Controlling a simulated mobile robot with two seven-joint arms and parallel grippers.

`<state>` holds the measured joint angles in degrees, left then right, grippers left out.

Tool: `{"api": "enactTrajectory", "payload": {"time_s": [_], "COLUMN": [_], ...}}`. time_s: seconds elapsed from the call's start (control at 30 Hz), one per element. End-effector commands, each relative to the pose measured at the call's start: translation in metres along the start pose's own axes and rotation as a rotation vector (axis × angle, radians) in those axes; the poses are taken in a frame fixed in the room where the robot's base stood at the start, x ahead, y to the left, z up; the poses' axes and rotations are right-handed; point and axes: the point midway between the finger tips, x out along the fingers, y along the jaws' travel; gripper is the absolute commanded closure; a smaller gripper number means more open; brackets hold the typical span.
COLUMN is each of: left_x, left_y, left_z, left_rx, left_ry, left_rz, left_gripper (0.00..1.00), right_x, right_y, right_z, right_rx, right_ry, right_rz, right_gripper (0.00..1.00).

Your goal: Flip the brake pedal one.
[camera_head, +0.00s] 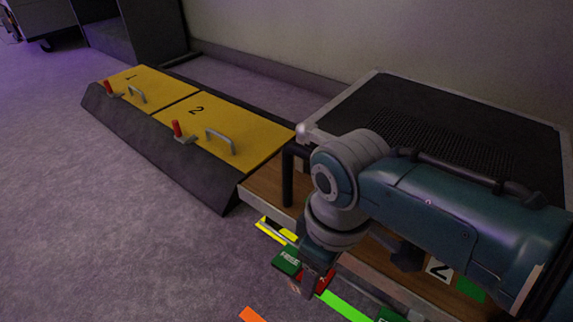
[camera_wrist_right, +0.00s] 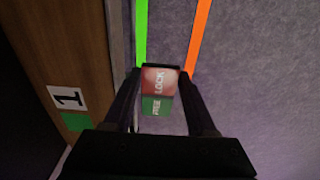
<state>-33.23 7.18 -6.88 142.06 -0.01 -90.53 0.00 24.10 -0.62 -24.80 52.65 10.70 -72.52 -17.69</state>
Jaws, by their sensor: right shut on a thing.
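Brake pedal one (camera_wrist_right: 157,90) is a small rocker with a red LOCK half and a green FREE half. In the right wrist view it sits between the fingers of my right gripper (camera_wrist_right: 160,74), which is shut on it. A label "1" (camera_wrist_right: 67,98) is on the wooden side panel beside it. In the head view the green FREE part of the pedal (camera_head: 287,262) shows beside my right gripper (camera_head: 311,287), with some red past the fingers. The fingers hide part of the pedal. My left gripper is not in view.
A wooden-sided platform with a black top (camera_head: 400,105) stands at right. A label "2" (camera_head: 438,268) and another green FREE part (camera_head: 390,316) are farther along its side. Yellow cable-ramp lids (camera_head: 240,128) lie at left. Green (camera_head: 345,306) and orange (camera_head: 251,315) strips mark the carpet.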

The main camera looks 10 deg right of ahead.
Motion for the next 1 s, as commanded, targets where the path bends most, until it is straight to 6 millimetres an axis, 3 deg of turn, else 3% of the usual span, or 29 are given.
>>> {"api": "enactTrajectory", "payload": {"time_s": [0.03, 0.2, 0.4, 0.77, 0.8, 1.0], "left_x": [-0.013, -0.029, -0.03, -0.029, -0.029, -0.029], "left_y": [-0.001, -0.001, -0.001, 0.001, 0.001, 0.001], "left_z": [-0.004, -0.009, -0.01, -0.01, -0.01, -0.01], "left_rx": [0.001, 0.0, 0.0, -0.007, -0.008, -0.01], "left_ry": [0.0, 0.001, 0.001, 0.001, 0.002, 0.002], "left_rz": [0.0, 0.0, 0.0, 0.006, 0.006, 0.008], "left_gripper": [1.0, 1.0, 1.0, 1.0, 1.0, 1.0], "right_x": [-0.004, 0.003, 0.011, 0.011, 0.011, 0.011], "right_y": [0.0, -0.001, 0.0, 0.001, 0.001, 0.001], "right_z": [0.005, 0.01, 0.011, 0.01, 0.01, 0.01], "right_rx": [0.001, 0.0, 0.0, 0.0, 0.0, 0.001], "right_ry": [0.025, 0.177, 0.321, 0.351, 0.351, 0.35], "right_rz": [-0.002, -0.002, 0.0, 0.003, 0.003, 0.003], "right_gripper": [0.98, 0.98, 0.98, 0.98, 0.4, 0.18]}}
